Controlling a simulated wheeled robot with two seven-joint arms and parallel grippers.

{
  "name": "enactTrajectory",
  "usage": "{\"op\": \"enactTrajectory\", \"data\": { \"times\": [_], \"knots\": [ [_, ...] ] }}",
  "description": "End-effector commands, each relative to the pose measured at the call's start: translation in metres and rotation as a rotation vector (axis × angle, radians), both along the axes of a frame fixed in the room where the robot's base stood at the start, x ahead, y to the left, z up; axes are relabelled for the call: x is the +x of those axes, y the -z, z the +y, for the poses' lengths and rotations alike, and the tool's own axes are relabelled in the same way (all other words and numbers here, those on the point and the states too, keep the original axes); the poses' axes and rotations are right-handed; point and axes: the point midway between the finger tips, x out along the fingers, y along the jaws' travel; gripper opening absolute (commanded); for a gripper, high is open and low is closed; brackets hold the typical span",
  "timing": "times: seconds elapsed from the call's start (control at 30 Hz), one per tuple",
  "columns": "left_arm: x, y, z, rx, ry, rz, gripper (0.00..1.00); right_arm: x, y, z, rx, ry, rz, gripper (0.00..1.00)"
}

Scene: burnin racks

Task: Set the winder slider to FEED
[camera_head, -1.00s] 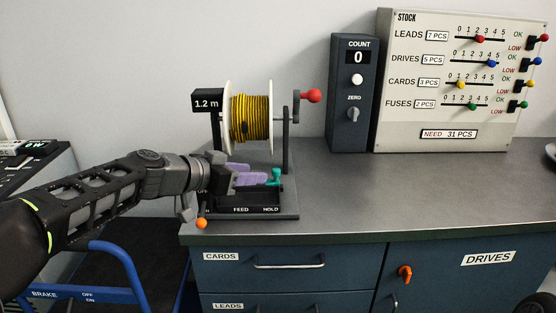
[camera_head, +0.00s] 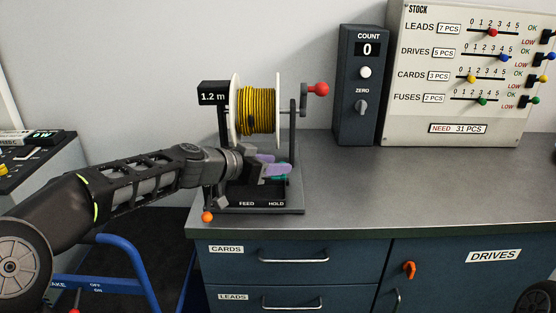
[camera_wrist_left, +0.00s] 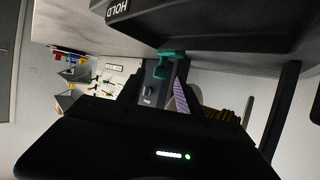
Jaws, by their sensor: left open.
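The winder (camera_head: 284,208) stands on the counter, with a spool of yellow cable (camera_head: 254,111) and FEED and HOLD labels on its front. Its teal slider handle (camera_wrist_left: 167,60) stands at the HOLD end, on the right. In the head view my left gripper's fingers mostly cover it. My left gripper (camera_head: 274,164) is open, with its purple fingers level over the winder base at the handle. In the left wrist view a purple finger lies just beside the teal handle; I cannot tell whether they touch. My right gripper is out of view.
The winder's red crank knob (camera_head: 318,89) sticks out at upper right. A COUNT box (camera_head: 361,120) and the STOCK panel (camera_head: 405,125) stand at the back. The counter right of the winder is clear.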

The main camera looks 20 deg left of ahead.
Motion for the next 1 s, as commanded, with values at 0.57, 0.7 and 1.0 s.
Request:
{"op": "enactTrajectory", "data": {
  "times": [0.57, 0.7, 1.0],
  "knots": [
    [0.0136, 0.0065, -0.0081, 0.001, -0.001, -0.001, 0.32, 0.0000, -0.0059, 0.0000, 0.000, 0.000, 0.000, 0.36],
    [0.0135, 0.0065, -0.0080, 0.000, -0.001, 0.000, 0.21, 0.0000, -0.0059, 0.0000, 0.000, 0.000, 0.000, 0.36],
    [0.0134, 0.0065, -0.0080, 0.000, -0.001, 0.000, 0.00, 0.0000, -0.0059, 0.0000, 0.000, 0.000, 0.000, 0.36]
  ]
}}
